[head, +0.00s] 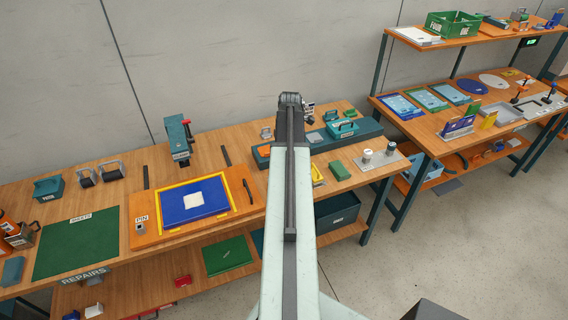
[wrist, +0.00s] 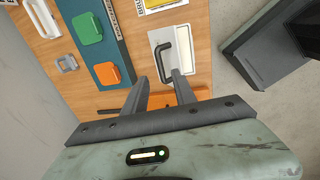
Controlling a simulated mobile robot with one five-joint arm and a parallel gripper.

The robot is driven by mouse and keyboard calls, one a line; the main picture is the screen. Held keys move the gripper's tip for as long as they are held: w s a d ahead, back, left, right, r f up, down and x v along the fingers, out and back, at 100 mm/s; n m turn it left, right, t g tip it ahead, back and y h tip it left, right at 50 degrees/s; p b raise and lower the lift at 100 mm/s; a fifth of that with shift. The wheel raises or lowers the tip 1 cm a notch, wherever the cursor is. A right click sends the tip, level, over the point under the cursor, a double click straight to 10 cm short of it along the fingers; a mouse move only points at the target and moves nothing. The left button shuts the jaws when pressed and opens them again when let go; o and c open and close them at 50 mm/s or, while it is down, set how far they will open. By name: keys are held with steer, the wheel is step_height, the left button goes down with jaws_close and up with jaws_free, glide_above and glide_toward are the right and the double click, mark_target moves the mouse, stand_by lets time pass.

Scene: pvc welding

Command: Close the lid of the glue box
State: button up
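In the wrist view, a pale grey-white box or plate (wrist: 158,41) with a black bar handle (wrist: 166,56) and a cream panel (wrist: 182,50) lies on the wooden bench. No readable label marks it as the glue box, and I cannot tell how its lid stands. My gripper (wrist: 160,77) is in the foreground, its two fingers apart with nothing visibly held. The near end of the handle appears between the fingertips; I cannot tell whether they touch. In the head view my arm covers this spot, and the fingertips are hidden.
Beside it a teal tray (wrist: 97,14) carries a green block (wrist: 87,28) and an orange block (wrist: 107,74). The bench (head: 330,157) also holds a blue panel in a yellow frame (head: 170,188), a green block (head: 339,170) and metal cans (head: 366,156). The wall stands behind.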

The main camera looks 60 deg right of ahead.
steer(key=f+b, duration=0.1)
steer(key=f, duration=0.1)
steer(key=f+b, duration=0.3)
steer(key=f, duration=0.1)
steer(key=shift+w+d+b, duration=0.25)
steer(key=shift+w+b, duration=0.15)
steer(key=shift+r, duration=0.1)
jaws_close()
stand_by(0.7)
